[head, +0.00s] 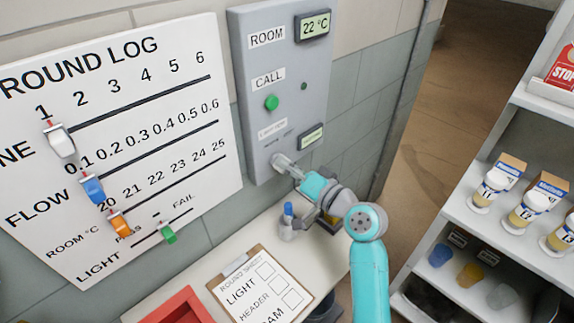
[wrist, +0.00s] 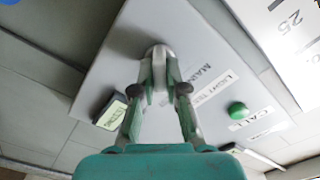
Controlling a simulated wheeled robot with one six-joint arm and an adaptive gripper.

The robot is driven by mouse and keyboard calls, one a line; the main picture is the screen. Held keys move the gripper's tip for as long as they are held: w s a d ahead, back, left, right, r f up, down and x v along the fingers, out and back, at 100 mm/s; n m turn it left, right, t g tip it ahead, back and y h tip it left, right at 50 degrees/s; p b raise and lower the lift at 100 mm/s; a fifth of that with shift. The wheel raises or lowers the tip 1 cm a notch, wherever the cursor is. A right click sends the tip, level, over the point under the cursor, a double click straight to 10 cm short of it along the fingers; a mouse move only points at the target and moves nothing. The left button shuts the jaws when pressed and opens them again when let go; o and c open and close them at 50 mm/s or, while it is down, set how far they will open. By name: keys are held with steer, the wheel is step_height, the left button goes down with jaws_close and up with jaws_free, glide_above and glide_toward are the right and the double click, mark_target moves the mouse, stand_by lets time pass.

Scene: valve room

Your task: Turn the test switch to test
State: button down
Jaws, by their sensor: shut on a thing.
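The grey wall panel (head: 292,75) carries a switch at its lower left. The round base of the switch (wrist: 157,49) shows between my fingertips in the wrist view. My gripper (head: 281,161) reaches the panel from the lower right and is shut on the switch. In the wrist view both fingers of my gripper (wrist: 158,88) close on it from either side. A label reading LIGHT TEST (wrist: 214,86) is beside the switch, with smaller printed words nearer the fingers.
A green call button (head: 271,103) and a temperature display (head: 314,25) are higher on the panel. The round log board (head: 130,75) with coloured sliders hangs to the left. A clipboard (head: 262,290) and red tray (head: 182,308) lie below. Shelves (head: 470,215) stand right.

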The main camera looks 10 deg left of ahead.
steer(key=shift+m, duration=1.1)
steer(key=c, duration=1.2)
jaws_free()
steer(key=v, duration=1.2)
